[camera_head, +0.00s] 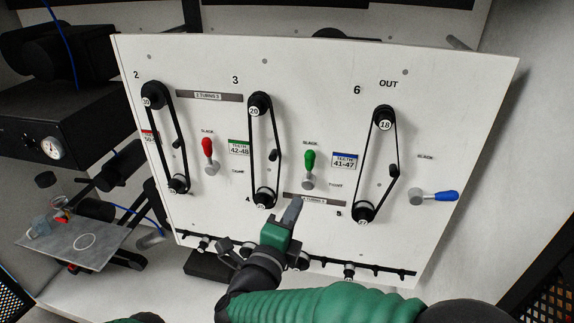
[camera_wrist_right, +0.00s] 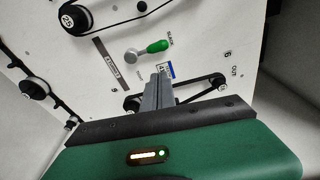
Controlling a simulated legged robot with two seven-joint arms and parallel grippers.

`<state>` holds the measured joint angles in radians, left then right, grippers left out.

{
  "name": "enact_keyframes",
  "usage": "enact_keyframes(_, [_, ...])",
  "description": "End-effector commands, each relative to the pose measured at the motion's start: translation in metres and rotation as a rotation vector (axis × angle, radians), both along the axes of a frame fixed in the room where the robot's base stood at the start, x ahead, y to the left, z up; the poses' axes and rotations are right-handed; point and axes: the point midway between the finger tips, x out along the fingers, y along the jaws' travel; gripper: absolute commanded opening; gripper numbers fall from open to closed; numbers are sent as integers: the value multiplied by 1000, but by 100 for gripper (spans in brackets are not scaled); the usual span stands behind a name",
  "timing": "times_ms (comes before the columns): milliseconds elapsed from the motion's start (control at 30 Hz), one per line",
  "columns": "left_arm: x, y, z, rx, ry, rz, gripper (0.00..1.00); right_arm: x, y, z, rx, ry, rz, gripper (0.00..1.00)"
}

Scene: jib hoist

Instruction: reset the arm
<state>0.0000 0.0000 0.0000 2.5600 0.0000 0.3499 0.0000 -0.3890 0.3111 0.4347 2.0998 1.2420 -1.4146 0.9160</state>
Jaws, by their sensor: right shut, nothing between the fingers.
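My right gripper (camera_head: 295,211) is shut and empty in front of the lower middle of a white panel (camera_head: 330,75). In the wrist view its fingers (camera_wrist_right: 157,92) are together, overlapping the panel below a green lever. The green lever (camera_head: 309,161) points up towards SLACK; it also shows in the wrist view (camera_wrist_right: 156,47). A red lever (camera_head: 208,147) points up, and a blue lever (camera_head: 445,196) points right. Three belt loops run on black pulleys, such as the 20 pulley (camera_head: 260,104) and the 18 pulley (camera_head: 384,119). My left gripper does not show.
A black rail with several knobs (camera_head: 349,271) runs along the panel's lower edge, close to my right gripper. A light wall stands right.

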Motion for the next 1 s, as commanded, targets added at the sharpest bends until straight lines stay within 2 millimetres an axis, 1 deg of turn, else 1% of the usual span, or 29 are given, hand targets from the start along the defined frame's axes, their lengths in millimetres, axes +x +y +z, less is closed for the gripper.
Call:
enact_keyframes(67, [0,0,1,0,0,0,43,3,0,0,-13,10,15,0])
enact_keyframes(167, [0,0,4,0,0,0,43,18,0,-5,-109,76,116,0])
enact_keyframes(200, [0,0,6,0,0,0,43,26,-1,-12,-185,130,190,0])
enact_keyframes(267, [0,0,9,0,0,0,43,34,-2,-30,-336,242,330,0])
enact_keyframes(333, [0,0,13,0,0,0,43,29,-12,-65,-548,416,515,0])
enact_keyframes(367, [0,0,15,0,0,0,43,21,-19,-83,-638,498,596,0])
enact_keyframes(400, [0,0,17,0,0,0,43,4,-32,-109,-755,614,706,0])
enact_keyframes(433, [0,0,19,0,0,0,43,-13,-44,-128,-837,705,791,0])
enact_keyframes(467, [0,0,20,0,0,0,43,-31,-57,-146,-909,788,870,0])
enact_keyframes(500, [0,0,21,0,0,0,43,-56,-73,-166,-986,891,968,0])
enact_keyframes(567, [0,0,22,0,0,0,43,-94,-97,-189,-1074,1026,1100,0])
enact_keyframes(600, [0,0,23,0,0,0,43,-117,-111,-200,-1114,1102,1177,0])
enact_keyframes(700, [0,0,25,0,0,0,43,-162,-138,-216,-1176,1237,1325,0])
enact_keyframes(800, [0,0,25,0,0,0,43,-185,-151,-222,-1196,1303,1402,0])
enact_keyframes(867, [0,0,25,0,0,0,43,-190,-154,-224,-1202,1316,1419,0])
enact_keyframes(1000, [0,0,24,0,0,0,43,-190,-153,-224,-1203,1317,1421,0])
